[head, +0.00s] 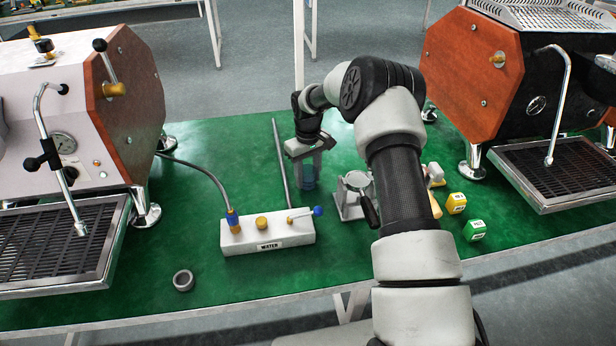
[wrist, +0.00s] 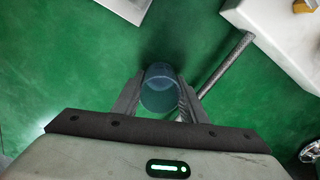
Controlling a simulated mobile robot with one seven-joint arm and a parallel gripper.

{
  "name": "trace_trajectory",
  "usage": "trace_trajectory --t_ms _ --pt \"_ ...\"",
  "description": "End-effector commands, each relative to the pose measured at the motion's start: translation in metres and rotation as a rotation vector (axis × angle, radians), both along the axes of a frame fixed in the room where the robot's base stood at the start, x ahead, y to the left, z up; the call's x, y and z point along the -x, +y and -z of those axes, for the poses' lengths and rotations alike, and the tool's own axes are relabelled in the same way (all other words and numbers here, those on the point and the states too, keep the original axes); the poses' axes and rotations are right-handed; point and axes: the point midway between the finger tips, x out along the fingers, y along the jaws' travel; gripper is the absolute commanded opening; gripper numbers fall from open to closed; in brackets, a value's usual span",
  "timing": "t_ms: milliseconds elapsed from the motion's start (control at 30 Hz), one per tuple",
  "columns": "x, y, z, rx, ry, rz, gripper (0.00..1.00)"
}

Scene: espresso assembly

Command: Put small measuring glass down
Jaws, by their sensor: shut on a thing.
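The small measuring glass (wrist: 159,92) is a clear, bluish cylinder. In the wrist view it sits between the two fingers of my gripper (wrist: 158,98), which are shut on it. In the head view the glass (head: 309,183) shows below my gripper (head: 308,160), upright and low over the green table, behind the right end of the white water block. I cannot tell whether its base touches the table.
The white water block (head: 268,237) with a blue-tipped lever stands in front. A metal rod (head: 281,160) lies left of the glass. A metal stand (head: 349,197) is to the right, with yellow and green blocks (head: 475,230) beyond. Espresso machines (head: 70,130) flank the table; a grey ring (head: 183,280) lies front left.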

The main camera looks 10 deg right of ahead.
Motion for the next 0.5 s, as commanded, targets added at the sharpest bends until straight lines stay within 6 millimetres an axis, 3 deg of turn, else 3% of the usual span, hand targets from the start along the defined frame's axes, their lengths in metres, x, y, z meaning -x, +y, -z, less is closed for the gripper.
trace_trajectory --t_ms 133,167,267,500 --pt "0.0003 0.0 0.0046 0.0 0.001 0.0 0.16" --pt "0.0003 -0.0001 0.0045 0.0 0.001 0.0 0.4" --pt "0.0004 -0.0001 0.0036 0.0 0.001 0.0 0.57" --pt "0.0004 0.0 0.0036 0.0 0.001 0.0 0.57"
